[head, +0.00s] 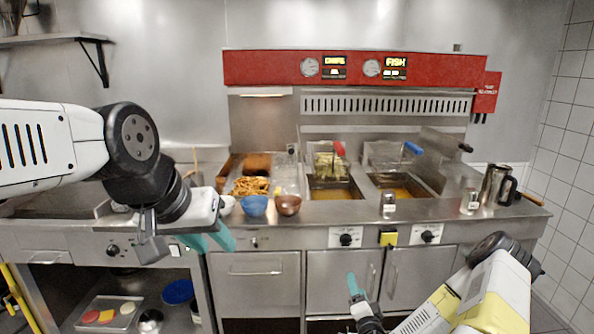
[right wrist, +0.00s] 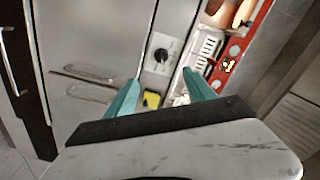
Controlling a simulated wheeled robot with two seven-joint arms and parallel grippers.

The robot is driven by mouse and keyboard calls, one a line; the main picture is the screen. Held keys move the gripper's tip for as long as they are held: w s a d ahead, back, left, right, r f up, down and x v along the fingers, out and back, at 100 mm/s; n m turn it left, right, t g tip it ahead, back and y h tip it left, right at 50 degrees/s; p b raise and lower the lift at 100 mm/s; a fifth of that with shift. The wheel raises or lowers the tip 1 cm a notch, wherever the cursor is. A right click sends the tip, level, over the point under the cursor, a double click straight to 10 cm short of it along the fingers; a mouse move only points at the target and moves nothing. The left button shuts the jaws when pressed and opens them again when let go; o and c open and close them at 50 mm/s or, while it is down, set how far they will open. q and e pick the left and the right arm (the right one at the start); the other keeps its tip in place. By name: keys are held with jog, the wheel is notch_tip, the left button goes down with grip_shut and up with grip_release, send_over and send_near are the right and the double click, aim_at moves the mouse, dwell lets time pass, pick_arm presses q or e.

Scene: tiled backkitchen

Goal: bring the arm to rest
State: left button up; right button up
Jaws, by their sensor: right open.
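My left gripper (head: 210,239) comes in from the left and hangs in front of the counter's left part, below the bowls. Its teal fingers show close together at this angle, and I cannot tell whether they are apart. My right gripper (head: 356,286) is low at the bottom of the head view, in front of the cabinet doors below the fryer. In the right wrist view my right gripper (right wrist: 163,92) is open, its two teal fingers apart with nothing between them. My right arm (head: 480,290) is folded at the lower right.
The steel counter (head: 300,222) carries a blue bowl (head: 254,206), a brown bowl (head: 288,205), fryer baskets (head: 330,166) and a steel jug (head: 495,185). A knob (head: 346,239) and yellow box (head: 388,238) stick out of its front. A low shelf (head: 110,312) holds a tray.

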jog(key=w+a+r+n+g+y, duration=0.25)
jog(key=r+n+g, duration=0.45)
jog(key=r+n, duration=0.45)
jog(key=s+d+r+g+h, duration=0.2)
jog(key=s+r, duration=0.3)
jog(key=r, duration=0.7)
jog(key=s+a+r+g, duration=0.1)
jog(key=s+r, duration=0.3)
jog(key=s, duration=0.4)
jog(key=s+a+r+g, duration=0.1)
jog(key=s+r, duration=0.3)
jog(key=s, duration=0.4)
jog(key=s+a+r+y, duration=0.1)
jog(key=s+r, duration=0.3)
jog(key=s, duration=0.4)
jog(key=shift+a+n+g, duration=0.35)
jog(key=shift+g, duration=0.05)
